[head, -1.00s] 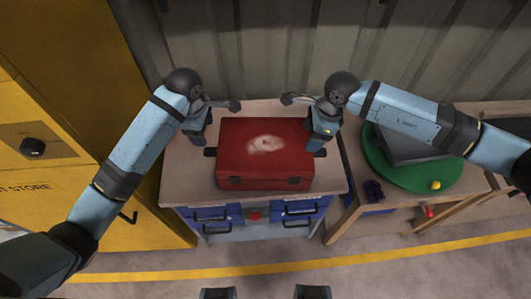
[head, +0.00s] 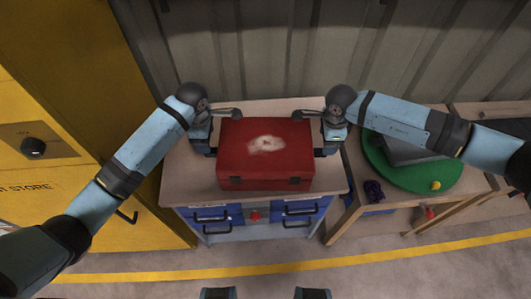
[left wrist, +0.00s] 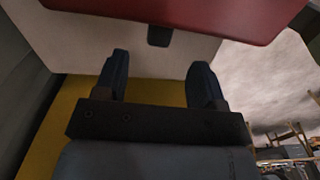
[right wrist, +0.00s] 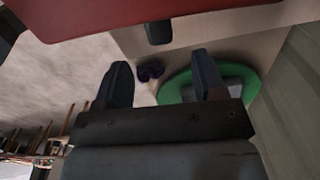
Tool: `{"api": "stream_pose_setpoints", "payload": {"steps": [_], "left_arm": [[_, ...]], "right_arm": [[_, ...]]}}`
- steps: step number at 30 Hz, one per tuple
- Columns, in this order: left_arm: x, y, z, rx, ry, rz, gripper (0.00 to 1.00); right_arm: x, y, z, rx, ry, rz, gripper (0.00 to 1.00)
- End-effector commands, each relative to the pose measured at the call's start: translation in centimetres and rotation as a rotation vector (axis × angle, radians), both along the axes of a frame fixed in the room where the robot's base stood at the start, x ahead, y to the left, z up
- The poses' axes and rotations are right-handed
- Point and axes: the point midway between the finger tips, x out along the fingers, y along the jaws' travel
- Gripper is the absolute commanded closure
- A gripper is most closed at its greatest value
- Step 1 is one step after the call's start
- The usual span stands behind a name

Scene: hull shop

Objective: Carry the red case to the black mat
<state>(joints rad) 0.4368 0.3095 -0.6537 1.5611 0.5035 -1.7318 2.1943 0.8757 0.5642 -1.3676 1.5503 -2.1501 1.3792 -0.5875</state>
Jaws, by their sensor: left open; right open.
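The red case (head: 265,155) lies flat on the wooden top of a workbench (head: 185,178), with a pale worn patch on its lid and two dark latches in front. My left gripper (head: 209,150) is open at the case's left side, near its dark side handle. In the left wrist view the open fingers (left wrist: 158,80) point toward that handle (left wrist: 158,37). My right gripper (head: 326,150) is open at the right side. In the right wrist view its open fingers (right wrist: 163,82) face the other handle (right wrist: 159,32).
A yellow cabinet (head: 60,130) stands at the left. A second bench at the right carries a green round board (head: 385,170) with a grey object (head: 415,148), a yellow ball (head: 436,185) and a purple item (head: 374,190). A corrugated wall is behind; open floor is in front.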

Motion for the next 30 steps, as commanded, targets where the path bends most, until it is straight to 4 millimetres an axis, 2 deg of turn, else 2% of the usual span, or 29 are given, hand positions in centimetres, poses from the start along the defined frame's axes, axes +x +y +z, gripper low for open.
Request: {"api": "stream_pose_setpoints", "payload": {"steps": [1,6,12,17,25,30], "left_arm": [[0.0,0.1,-1.1,0.002,0.003,0.001,0.36],[0.0,0.1,-4.1,0.002,0.002,0.001,0.36],[0.0,0.0,-6.4,0.0,0.001,0.0,0.36],[0.0,0.0,-7.1,-0.001,-0.001,0.0,0.36],[0.0,0.0,-7.1,-0.001,-0.001,0.0,0.36],[0.0,0.0,-7.1,-0.001,-0.001,0.0,0.75]], "right_arm": [[-0.1,0.0,-1.1,-0.001,0.004,-0.001,0.36],[-0.1,0.0,-4.2,0.0,0.003,-0.001,0.36],[0.0,0.0,-6.5,0.0,0.0,0.0,0.36],[0.0,0.0,-7.1,0.0,0.0,0.0,0.36],[0.0,0.0,-7.2,0.0,0.0,0.0,0.36],[0.0,0.0,-7.2,0.0,0.0,0.0,0.75]]}}
